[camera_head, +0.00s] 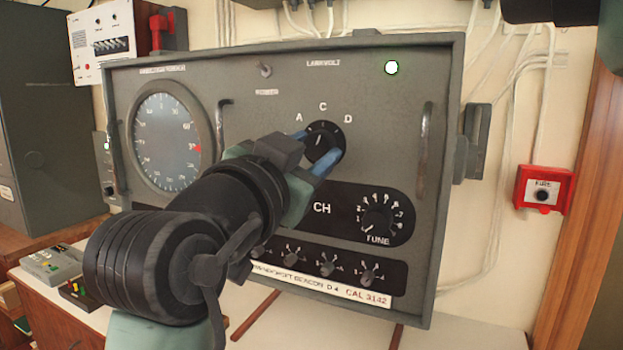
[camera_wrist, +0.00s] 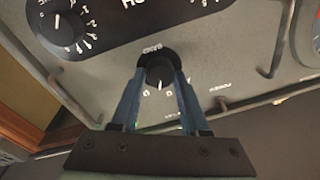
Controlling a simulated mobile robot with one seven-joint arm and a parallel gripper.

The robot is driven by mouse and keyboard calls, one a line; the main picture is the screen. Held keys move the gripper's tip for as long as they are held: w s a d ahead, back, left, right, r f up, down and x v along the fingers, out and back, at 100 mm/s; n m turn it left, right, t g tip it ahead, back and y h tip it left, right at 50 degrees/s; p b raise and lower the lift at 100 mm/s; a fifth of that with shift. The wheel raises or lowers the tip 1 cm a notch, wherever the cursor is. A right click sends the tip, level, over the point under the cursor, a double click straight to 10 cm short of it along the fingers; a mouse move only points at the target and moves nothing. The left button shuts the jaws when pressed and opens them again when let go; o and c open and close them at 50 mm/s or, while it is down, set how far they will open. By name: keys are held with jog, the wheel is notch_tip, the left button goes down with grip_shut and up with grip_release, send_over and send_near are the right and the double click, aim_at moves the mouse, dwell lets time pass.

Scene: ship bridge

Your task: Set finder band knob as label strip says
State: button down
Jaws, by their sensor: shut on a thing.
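The finder band knob (camera_head: 323,137) is a round black knob on the upper middle of the grey panel (camera_head: 240,85). The letters A, C and D show around its top. My gripper (camera_head: 317,148) has its two blue fingers on either side of this knob and is shut on it. The wrist view shows the knob (camera_wrist: 160,71) between the fingers, its white mark pointing down in that picture, the panel's upper side, roughly toward C. The exact setting is hard to read. The white label strip (camera_head: 325,287) along the panel's bottom reads "BEACON D 4" and "CAL 3142"; my arm hides its left end.
The TUNE knob (camera_head: 377,219) sits lower right of the band knob. Several small knobs (camera_head: 328,269) line up below. A round dial (camera_head: 166,140) is at left. Handles (camera_head: 424,148) stand out from the panel. A red button box (camera_head: 543,190) is on the wall at right.

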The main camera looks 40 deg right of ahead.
jog(key=shift+f+m+g+b, duration=0.1)
jog(key=shift+m+g+b, duration=0.4)
jog(key=shift+m+b, duration=1.55)
jog(key=shift+m+p, duration=0.35)
jog(key=shift+m, duration=0.2)
jog(key=shift+c, duration=2)
grip_release()
jog(key=b+v, duration=0.2)
jog(key=v, duration=1.1)
jog(key=shift+f+b, duration=0.2)
jog(key=shift+b, duration=0.2)
